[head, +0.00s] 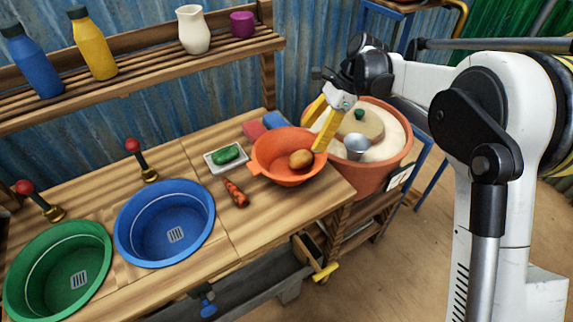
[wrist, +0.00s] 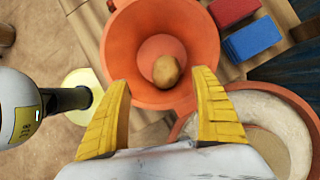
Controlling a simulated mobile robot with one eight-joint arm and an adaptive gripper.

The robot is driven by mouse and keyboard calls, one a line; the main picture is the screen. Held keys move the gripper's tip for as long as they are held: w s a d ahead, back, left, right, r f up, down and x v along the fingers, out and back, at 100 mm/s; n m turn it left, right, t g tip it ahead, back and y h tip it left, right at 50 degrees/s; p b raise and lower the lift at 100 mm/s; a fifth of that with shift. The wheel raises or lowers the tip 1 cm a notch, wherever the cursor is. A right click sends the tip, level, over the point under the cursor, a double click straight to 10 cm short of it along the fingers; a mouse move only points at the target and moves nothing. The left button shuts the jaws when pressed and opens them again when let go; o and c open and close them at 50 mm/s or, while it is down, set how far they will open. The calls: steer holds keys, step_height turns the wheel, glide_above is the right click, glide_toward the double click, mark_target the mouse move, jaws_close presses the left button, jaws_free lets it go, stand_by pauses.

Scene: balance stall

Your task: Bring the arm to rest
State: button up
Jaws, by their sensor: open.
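My gripper (head: 320,124) has yellow fingers and hangs at the right end of the wooden counter, by the orange bowl (head: 264,166). In the wrist view my gripper (wrist: 160,112) is open, its fingers wide apart with nothing between them. A brown potato-like object (head: 301,159) lies inside the orange bowl; it also shows in the wrist view (wrist: 166,70), beyond the fingertips. My white arm stands at the right of the head view and reaches over toward the counter.
A terracotta tub (head: 377,181) of pale material holds a metal cup (head: 356,147) and a lid-like disc (head: 362,125). A blue basin (head: 128,226), a green basin (head: 98,238), a soap dish (head: 211,164) and a red-handled item (head: 236,193) are on the counter. A shelf (head: 135,83) with bottles stands behind.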

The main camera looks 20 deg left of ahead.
steer(key=w+a+r+m+t+y, duration=0.1)
steer(key=w+r+m+t+y, duration=0.2)
steer(key=r, duration=0.6)
steer(key=w+a+r+m+t+y, duration=0.1)
steer(key=r+m+t+y, duration=0.2)
steer(key=r+m, duration=0.35)
steer(key=w+a+r+m+t+y, duration=0.1)
steer(key=w+r+m+t+y, duration=0.15)
steer(key=r, duration=0.75)
steer(key=d+r+m+t+h, duration=0.4)
steer(key=d+r+m+t, duration=0.75)
steer(key=d+m, duration=0.5)
steer(key=s+d+f+m+h, duration=0.1)
steer(key=s+d+m+h, duration=0.1)
steer(key=d+m+h, duration=0.3)
steer(key=s+d+f+m+h, duration=0.1)
steer(key=s+d+m+h, duration=0.1)
steer(key=d+m, duration=0.55)
steer(key=s+d+f+m+g+h, duration=0.3)
steer(key=s+d+f+m+h, duration=0.1)
steer(key=s+d+f+m, duration=0.4)
steer(key=s+a+f+m+g+y, duration=0.2)
steer(key=s+f+m+g, duration=0.5)
steer(key=s+f, duration=1.1)
steer(key=f+m, duration=0.1)
steer(key=m, duration=0.3)
steer(key=shift+s, duration=0.25)
